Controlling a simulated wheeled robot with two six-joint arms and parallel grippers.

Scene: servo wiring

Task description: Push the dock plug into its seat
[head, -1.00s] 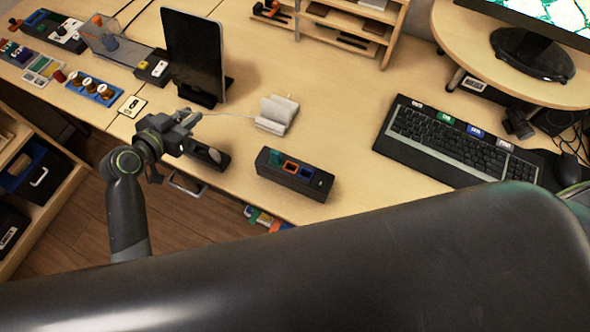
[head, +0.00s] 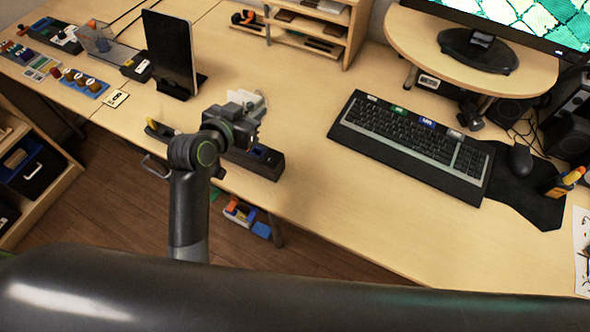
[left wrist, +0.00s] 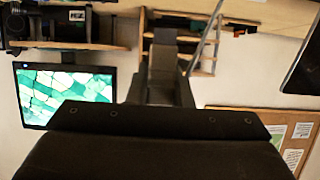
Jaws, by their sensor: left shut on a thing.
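My left gripper (head: 250,102) is over the desk, at the near side of the white block (head: 262,102), and overlaps it in the head view. It is shut on what seems to be the dock plug. The plug is too small and too hidden to make out. In the left wrist view the dark gripper (left wrist: 165,55) is seen from behind, and a thin grey line, perhaps the cable, runs up beside it. I cannot tell whether the plug touches a seat. The black box with coloured sockets (head: 265,162) lies nearer the desk edge, partly behind my arm. My right gripper is not in view.
A black tablet on a stand (head: 170,52) stands to the left. A keyboard (head: 410,145) lies to the right, with a mouse (head: 521,159) beyond it. A wooden shelf (head: 318,30) stands behind. The desk between box and keyboard is clear.

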